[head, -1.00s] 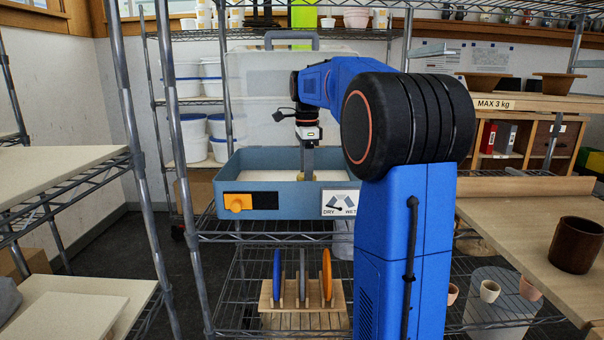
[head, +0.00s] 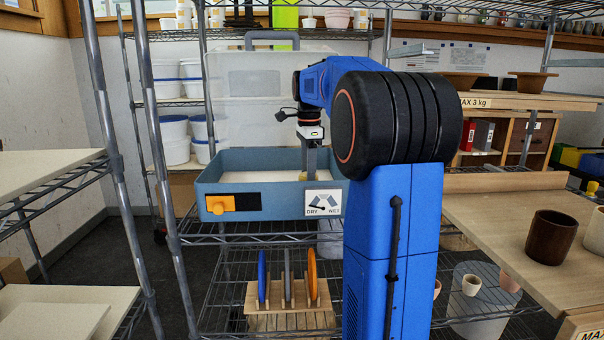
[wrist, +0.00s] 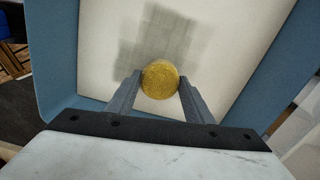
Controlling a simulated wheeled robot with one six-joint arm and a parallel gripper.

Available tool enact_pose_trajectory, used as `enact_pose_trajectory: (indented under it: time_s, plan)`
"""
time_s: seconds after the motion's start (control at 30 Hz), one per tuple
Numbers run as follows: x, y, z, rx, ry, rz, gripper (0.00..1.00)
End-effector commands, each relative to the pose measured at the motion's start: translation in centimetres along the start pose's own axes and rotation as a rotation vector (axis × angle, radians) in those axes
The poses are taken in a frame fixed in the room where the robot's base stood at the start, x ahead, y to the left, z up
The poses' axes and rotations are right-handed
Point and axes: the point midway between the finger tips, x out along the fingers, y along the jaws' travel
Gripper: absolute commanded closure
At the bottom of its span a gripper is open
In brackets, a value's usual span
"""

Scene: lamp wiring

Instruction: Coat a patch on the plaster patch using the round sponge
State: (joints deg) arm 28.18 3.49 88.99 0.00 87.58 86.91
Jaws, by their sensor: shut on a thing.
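The round sponge (wrist: 160,80) is yellow and sits between the two fingers of my gripper (wrist: 158,88) in the wrist view. My gripper is shut on it. Below it lies a pale plaster surface (wrist: 95,60) with a darker grey, squarish patch (wrist: 155,40); the sponge overlaps the patch's near edge in the picture. I cannot tell whether the sponge touches the plaster.
The box front has an orange knob (head: 220,204) and a DRY/WET dial (head: 323,203). Its clear lid (head: 245,85) stands open behind. A wooden rack (head: 285,298) with coloured discs is below. Metal shelf posts (head: 160,150) rise at left.

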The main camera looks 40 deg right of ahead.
Motion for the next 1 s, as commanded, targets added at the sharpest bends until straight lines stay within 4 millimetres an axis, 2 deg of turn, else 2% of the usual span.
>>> enact_pose_trajectory:
  time_s: [0.27, 0.7, 1.0]
  plan:
    - [0.0, 0.1, -0.9, 0.001, 0.0, 0.0, 0.71]
    - [0.1, 0.6, -3.8, 0.001, 0.0, 0.0, 0.71]
    - [0.2, -0.1, -4.2, 0.0, 0.0, 0.0, 0.71]
